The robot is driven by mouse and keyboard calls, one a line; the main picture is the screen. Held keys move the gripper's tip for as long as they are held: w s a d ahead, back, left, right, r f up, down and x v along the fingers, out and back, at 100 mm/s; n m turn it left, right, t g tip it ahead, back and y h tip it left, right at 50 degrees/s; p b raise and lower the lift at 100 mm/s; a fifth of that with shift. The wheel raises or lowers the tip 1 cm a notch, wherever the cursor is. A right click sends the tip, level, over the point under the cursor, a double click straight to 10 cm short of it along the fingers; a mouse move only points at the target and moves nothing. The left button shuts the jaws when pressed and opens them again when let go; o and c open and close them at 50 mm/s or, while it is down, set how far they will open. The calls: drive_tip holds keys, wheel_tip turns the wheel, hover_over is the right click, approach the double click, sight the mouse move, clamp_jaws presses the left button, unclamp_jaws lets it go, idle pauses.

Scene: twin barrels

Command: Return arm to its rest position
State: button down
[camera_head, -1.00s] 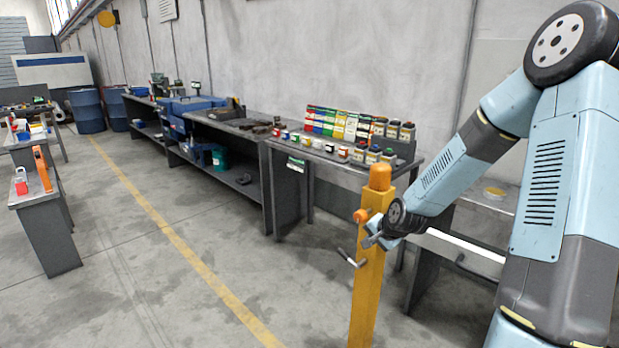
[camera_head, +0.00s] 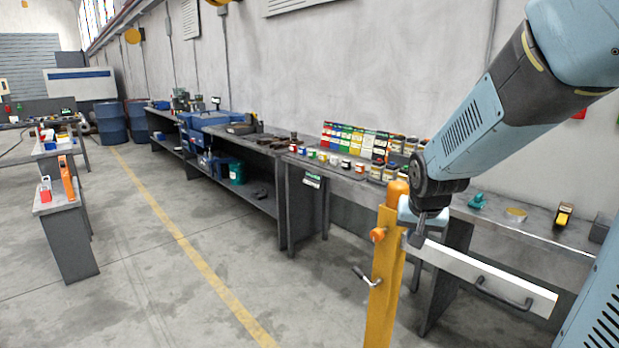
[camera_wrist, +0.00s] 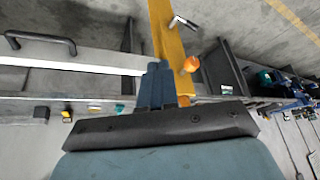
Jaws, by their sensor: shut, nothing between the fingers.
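My arm reaches in from the right in the head view and bends down to my gripper (camera_head: 417,240). The gripper points downward beside the top of a yellow post (camera_head: 386,275), which has an orange cap and an orange knob (camera_head: 377,235). The fingers are shut with nothing seen between them. In the wrist view the gripper (camera_wrist: 158,72) shows at the middle, in front of the yellow post (camera_wrist: 166,30). Whether it touches the post I cannot tell.
A white bar with a dark handle (camera_head: 505,290) extends right from the post. A crank (camera_head: 366,277) sticks out on the post's left. Workbenches (camera_head: 330,180) with jars and boxes line the wall. Blue barrels (camera_head: 111,122) stand far left. The floor along the yellow line (camera_head: 190,250) is clear.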

drive_tip(key=s+r+n, duration=0.1)
drive_tip(key=s+r, duration=0.4)
drive_tip(key=s, duration=0.4)
drive_tip(key=s+r+n, duration=0.2)
drive_tip(key=s+r, duration=0.3)
drive_tip(key=s, duration=0.4)
drive_tip(key=shift+s+r+y, duration=0.25)
drive_tip(key=shift+s+y, duration=0.05)
drive_tip(key=shift+y, duration=0.1)
drive_tip(key=c, duration=1.8)
unclamp_jaws()
drive_tip(key=shift+c, duration=0.2)
